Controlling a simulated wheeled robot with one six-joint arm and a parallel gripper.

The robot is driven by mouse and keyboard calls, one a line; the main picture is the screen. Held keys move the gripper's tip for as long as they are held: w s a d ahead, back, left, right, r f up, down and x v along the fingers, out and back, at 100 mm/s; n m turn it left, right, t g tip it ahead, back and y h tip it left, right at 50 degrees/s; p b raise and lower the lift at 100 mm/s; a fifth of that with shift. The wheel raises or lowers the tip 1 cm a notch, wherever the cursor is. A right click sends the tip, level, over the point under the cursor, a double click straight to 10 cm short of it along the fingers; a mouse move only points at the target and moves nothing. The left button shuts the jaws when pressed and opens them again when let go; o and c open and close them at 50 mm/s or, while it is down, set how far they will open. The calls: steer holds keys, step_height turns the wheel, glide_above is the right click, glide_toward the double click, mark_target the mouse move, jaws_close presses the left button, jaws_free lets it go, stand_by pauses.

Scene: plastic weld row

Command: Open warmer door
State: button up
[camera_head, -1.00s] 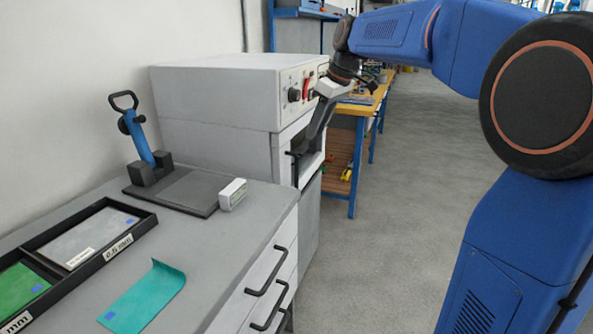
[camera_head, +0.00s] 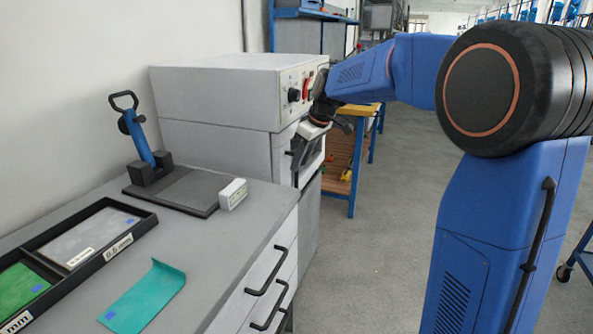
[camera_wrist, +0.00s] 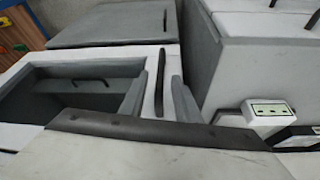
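The warmer (camera_head: 215,95) is a pale grey box at the far end of the bench, with a black knob and red switch on its front. Its front door (camera_head: 311,163) is below the controls and looks shut, partly hidden by my gripper (camera_head: 302,146). A dark upright handle (camera_head: 296,170) shows at the door's near edge. In the wrist view, a dark bar that looks like this handle (camera_wrist: 160,84) stands between the grey fingers of my gripper (camera_wrist: 157,104). The fingers are apart; I cannot tell whether either touches the bar.
The grey bench (camera_head: 235,235) holds a blue-handled lever tool (camera_head: 138,140), a small white box (camera_head: 233,194), a teal sheet (camera_head: 145,297) and a black tray (camera_head: 143,226). Drawer handles (camera_head: 268,271) stick out from its front. A wooden workbench (camera_head: 340,165) stands behind.

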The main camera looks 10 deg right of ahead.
steer(key=shift+x, duration=2.05)
jaws_close()
